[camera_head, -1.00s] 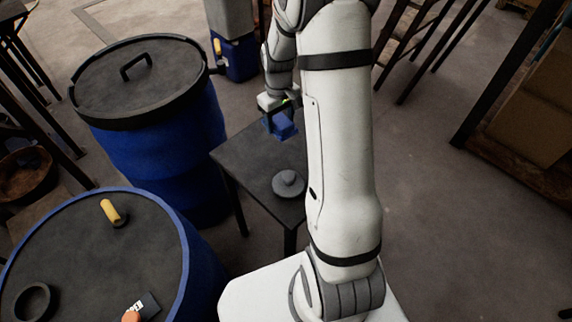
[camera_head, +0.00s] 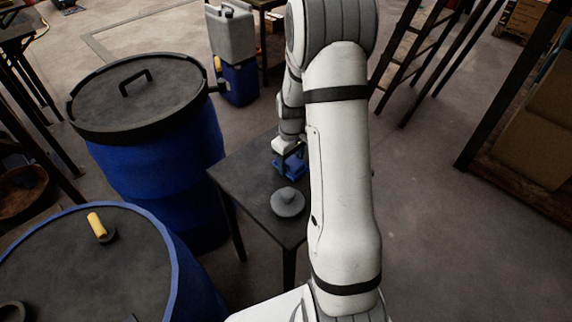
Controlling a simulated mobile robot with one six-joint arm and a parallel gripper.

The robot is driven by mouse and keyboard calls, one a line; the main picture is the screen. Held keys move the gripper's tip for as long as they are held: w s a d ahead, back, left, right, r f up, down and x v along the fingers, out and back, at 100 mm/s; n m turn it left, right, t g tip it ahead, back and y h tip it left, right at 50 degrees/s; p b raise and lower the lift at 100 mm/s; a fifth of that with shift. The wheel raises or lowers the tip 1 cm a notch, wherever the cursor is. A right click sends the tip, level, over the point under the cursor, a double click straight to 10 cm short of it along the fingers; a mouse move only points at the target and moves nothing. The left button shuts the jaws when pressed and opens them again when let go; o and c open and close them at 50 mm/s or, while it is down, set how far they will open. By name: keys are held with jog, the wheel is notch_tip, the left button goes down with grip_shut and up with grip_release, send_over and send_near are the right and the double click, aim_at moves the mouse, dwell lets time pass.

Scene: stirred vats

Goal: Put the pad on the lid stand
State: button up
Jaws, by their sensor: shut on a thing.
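A blue pad (camera_head: 287,171) is in my gripper (camera_head: 289,158), low over the far part of a small dark table that looks like the lid stand (camera_head: 240,178). I cannot tell whether the pad touches the tabletop. My gripper is shut on the pad from above. A grey round lid with a knob (camera_head: 287,203) lies on the same table, nearer to me than the pad. My own arm hides the right side of the tabletop.
A blue vat with a black handled lid (camera_head: 137,95) stands left of the table. Another blue vat (camera_head: 85,265) is at the front left, with a yellow-handled item (camera_head: 97,225) on top. Grey and blue canisters (camera_head: 231,40) stand behind.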

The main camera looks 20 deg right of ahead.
aim_at(291, 160)
jog(key=shift+f, duration=0.5)
jog(key=shift+f, duration=0.25)
jog(key=o, duration=0.9)
jog(key=shift+r, duration=0.1)
jog(key=shift+o, duration=0.2)
notch_tip(291, 160, up, 12)
jog(key=s+a+r+m, duration=0.1)
jog(key=s+a+r, duration=0.2)
jog(key=s, duration=0.4)
jog(key=s+a+r+m+t, duration=0.1)
jog(key=s+a+r+m, duration=0.1)
jog(key=s+a+r, duration=0.2)
jog(key=s+a+r+m+t, duration=0.1)
jog(key=s+a+r, duration=0.2)
jog(key=s, duration=0.7)
jog(key=shift+a+r+p, duration=0.3)
jog(key=shift+a+p, duration=0.15)
jog(key=shift+a, duration=0.1)
